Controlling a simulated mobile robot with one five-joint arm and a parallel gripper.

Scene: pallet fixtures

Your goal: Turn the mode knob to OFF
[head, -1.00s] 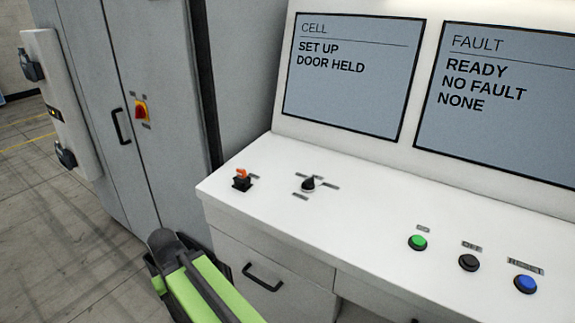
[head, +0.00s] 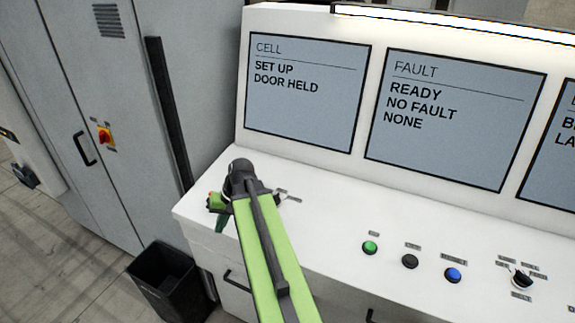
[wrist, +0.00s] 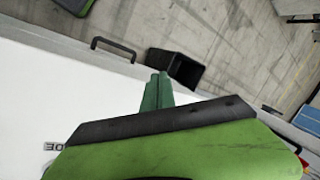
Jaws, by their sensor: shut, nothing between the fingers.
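My gripper (head: 219,224) hangs over the left end of the white console top (head: 330,228), its dark green fingers pointing down. In the wrist view the gripper (wrist: 157,92) is shut and empty. The small black knob near that end is hidden behind my arm; only some of its labels (head: 292,197) show. A label (wrist: 55,147) in the wrist view is partly cut off, its visible letters seeming to end in "DE". Another black knob (head: 521,279), ringed by several labels, stands at the right. Label text in the head view is too small to read.
Green (head: 370,247), black (head: 409,261) and blue (head: 453,275) buttons line the console front. Screens (head: 305,95) rise behind, reading SET UP, DOOR HELD. A dark bin (head: 165,285) stands on the floor beside the console. A grey cabinet (head: 110,60) is at left.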

